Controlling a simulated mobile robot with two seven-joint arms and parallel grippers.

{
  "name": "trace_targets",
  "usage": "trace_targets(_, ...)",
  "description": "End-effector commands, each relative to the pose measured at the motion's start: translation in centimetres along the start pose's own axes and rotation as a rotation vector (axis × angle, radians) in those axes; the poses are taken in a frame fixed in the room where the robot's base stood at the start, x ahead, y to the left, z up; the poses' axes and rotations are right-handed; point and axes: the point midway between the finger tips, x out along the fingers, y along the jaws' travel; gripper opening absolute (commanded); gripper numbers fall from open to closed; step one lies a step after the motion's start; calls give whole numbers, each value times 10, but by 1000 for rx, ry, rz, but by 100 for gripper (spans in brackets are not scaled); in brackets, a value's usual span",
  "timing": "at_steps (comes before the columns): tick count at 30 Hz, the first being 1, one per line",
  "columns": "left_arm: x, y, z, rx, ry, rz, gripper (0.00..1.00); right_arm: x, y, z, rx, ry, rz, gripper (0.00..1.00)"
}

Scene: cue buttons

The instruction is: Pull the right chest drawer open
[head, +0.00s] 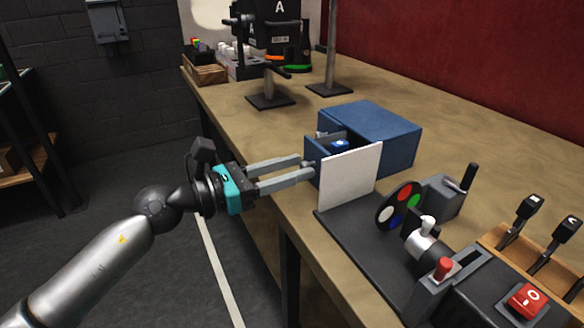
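A blue chest (385,135) stands on the table near its left edge. Its drawer (314,158) stands partly out toward the left, and a small blue item with a white mark (340,146) shows inside. A white upright panel (350,177) hides part of the drawer and chest. My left gripper (307,166) comes in from the left, its two fingers pointing at the drawer front with a gap between them. The fingertips are at or very close to the front. The handle is not clear, so I cannot tell whether they hold it. My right gripper is out of view.
Right of the panel are a colour disc (399,206), a red-topped lever (443,268) and a red switch (528,299). Black stands (270,95) and a wooden crate (205,74) are farther back. The floor left of the table (480,115) is clear.

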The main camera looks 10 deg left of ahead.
Motion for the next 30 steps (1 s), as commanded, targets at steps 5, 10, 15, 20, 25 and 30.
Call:
trace_targets(5, 0, 0, 0, 0, -1, -1, 50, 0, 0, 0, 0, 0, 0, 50)
trace_targets(10, 0, 0, 0, -1, -1, -1, 50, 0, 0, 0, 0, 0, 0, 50)
trace_targets(15, -3, 0, 0, -2, 0, 0, 50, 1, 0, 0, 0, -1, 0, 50)
trace_targets(20, -19, 0, -2, -2, 2, 1, 50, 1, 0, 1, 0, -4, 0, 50)
trace_targets(25, -46, 0, -3, -3, 4, 1, 50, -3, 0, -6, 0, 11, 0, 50)
trace_targets(30, -71, 0, -2, -4, 3, 1, 50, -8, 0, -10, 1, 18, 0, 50)
